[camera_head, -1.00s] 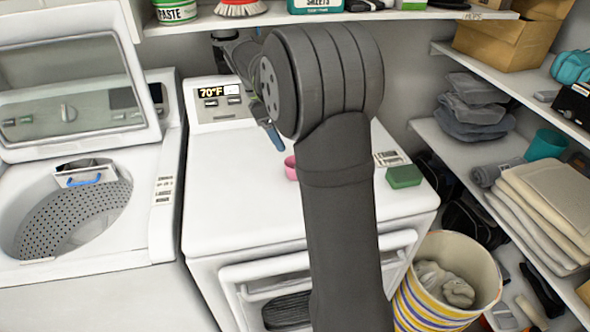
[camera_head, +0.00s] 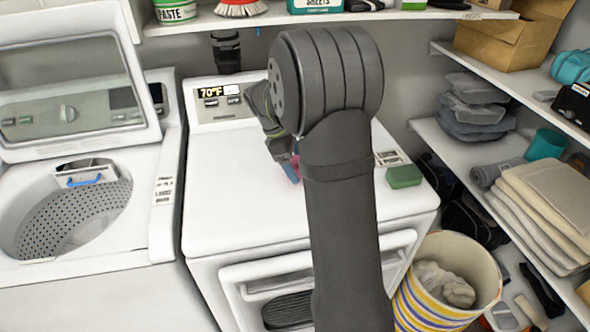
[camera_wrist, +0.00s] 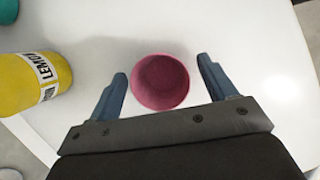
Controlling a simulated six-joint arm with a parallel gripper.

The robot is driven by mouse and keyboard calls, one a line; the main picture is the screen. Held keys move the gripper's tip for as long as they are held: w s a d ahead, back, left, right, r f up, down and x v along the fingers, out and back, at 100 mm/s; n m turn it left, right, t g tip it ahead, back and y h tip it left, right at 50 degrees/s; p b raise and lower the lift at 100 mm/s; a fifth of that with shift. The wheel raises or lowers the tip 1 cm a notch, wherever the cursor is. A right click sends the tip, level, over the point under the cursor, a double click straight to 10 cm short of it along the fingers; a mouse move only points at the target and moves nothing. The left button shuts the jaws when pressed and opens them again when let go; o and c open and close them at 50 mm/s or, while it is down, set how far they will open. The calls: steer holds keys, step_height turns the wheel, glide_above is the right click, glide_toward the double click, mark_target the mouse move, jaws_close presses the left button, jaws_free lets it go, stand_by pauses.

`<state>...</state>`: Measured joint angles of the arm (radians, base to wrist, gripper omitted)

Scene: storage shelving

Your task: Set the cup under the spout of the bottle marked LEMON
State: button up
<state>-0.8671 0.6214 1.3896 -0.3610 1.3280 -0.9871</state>
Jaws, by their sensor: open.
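In the wrist view, a round pink cup (camera_wrist: 160,82), seen from above, stands on the white machine top (camera_wrist: 235,75). My gripper (camera_wrist: 163,72) is open, with one blue finger on each side of the cup and a gap to each. A yellow bottle (camera_wrist: 62,72) marked LEMON is at the left edge, to the left of my gripper; I cannot make out its spout. In the head view, my gripper (camera_head: 290,168) is low over the machine top, partly behind my arm. My arm hides almost all of the cup and the bottle there.
A teal object (camera_wrist: 8,10) is cut off at the wrist view's top left corner. A green block (camera_head: 404,177) lies on the machine top's right side. An open washer (camera_head: 70,210) stands left, a striped basket (camera_head: 448,290) and shelves right. The machine top's front left is clear.

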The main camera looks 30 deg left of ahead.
steer(key=c, duration=1.1)
